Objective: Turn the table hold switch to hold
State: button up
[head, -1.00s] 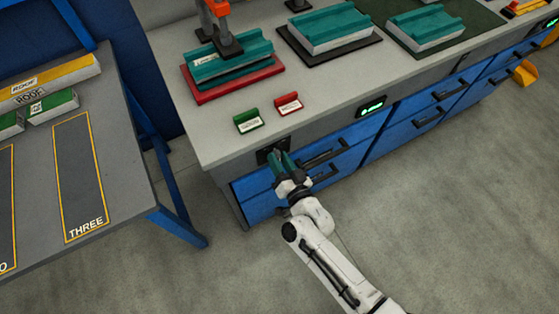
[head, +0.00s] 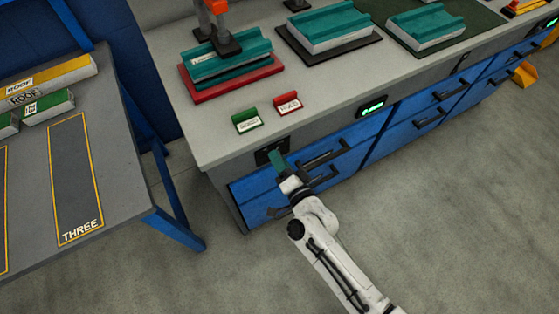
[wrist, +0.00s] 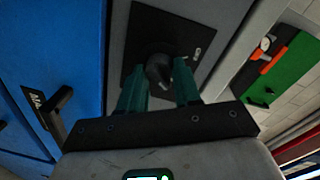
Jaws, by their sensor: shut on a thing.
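The table hold switch is a dark knob (wrist: 158,66) on a black square plate (wrist: 148,28) in the bench's grey front edge. In the head view, the plate (head: 262,158) shows at the bench's left end, partly behind my fingers. My gripper (wrist: 160,80) has teal fingers, one on each side of the knob, and is shut on it. In the head view my gripper (head: 277,156) reaches the plate from the front with its fingers seen edge-on. Small pale marks show on the plate beside the knob, too small to read.
Blue drawers with dark handles (head: 322,158) are just right of my gripper. A lit green display (head: 373,107) is farther right. Green (head: 247,121) and red (head: 289,103) labelled blocks stand on the bench above. A grey table (head: 120,205) is at left.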

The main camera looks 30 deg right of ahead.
dwell(0.4)
jog(key=o, duration=1.1)
jog(key=shift+c, duration=0.2)
jog(key=s+b, duration=0.1)
jog(key=s, duration=0.9)
jog(key=shift+s+r+b, duration=0.3)
jog(key=shift+s+b, duration=0.05)
jog(key=shift+s, duration=0.05)
jog(key=shift+a, duration=0.1)
